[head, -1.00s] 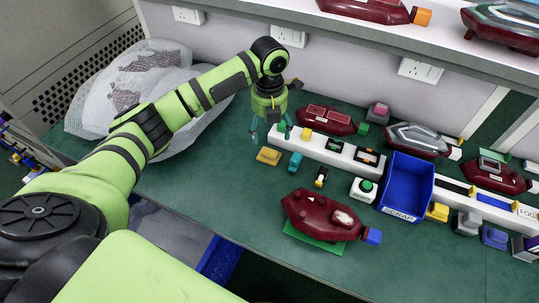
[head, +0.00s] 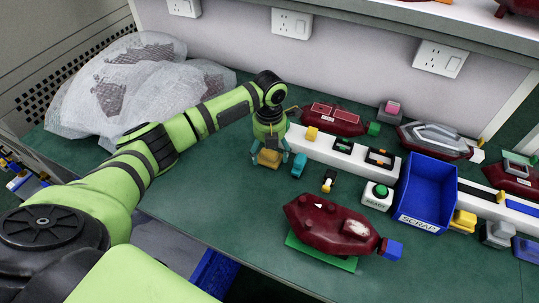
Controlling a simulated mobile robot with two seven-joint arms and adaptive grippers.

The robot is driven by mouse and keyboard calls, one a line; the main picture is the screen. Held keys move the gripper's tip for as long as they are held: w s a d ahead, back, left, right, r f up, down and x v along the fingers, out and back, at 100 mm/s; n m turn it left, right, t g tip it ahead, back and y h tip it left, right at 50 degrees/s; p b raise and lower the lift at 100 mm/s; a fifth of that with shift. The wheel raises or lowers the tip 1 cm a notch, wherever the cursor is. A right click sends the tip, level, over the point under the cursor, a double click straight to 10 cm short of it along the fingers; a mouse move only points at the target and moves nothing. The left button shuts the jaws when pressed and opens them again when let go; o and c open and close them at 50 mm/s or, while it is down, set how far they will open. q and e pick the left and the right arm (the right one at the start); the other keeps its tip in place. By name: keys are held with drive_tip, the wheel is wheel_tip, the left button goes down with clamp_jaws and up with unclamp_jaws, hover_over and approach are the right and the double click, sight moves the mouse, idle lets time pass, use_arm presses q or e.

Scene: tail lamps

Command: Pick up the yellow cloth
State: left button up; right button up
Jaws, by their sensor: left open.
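The yellow cloth (head: 269,159) looks like a small ochre-yellow folded piece on the green bench, left of a teal piece. My left gripper (head: 269,154) points down right at it, with teal fingers apart on either side of the cloth. The gripper is open, and its body hides the far part of the cloth. I cannot tell whether the fingers touch it. My right gripper is not in view.
The teal piece (head: 299,165) stands close to the right of the gripper. A white rail (head: 345,160) runs behind, with a blue scrap bin (head: 426,190) farther right. A dark red lamp (head: 330,225) lies in front on a green pad. Bubble-wrapped bundles (head: 130,90) lie at the back left.

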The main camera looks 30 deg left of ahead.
sight(273, 153)
use_arm(q)
drive_tip(key=shift+f, duration=0.5)
drive_tip(key=c, duration=0.8)
drive_tip(key=shift+r, duration=0.5)
drive_tip(key=r, duration=0.1)
drive_tip(key=d+r, duration=0.1)
drive_tip(key=r, duration=0.1)
drive_tip(key=shift+w+r+b, duration=0.1)
drive_tip(key=shift+r+b, duration=0.2)
drive_tip(key=shift+b, duration=0.05)
drive_tip(key=d+r, duration=0.2)
drive_tip(key=d, duration=0.1)
drive_tip(key=d+r+b, duration=0.1)
drive_tip(key=d+r, duration=0.1)
drive_tip(key=d, duration=0.2)
drive_tip(key=d+r, duration=0.2)
drive_tip(key=d, duration=0.1)
drive_tip(key=shift+w+d+r, duration=0.15)
drive_tip(key=shift+d+r, duration=0.1)
drive_tip(key=shift+d, duration=0.1)
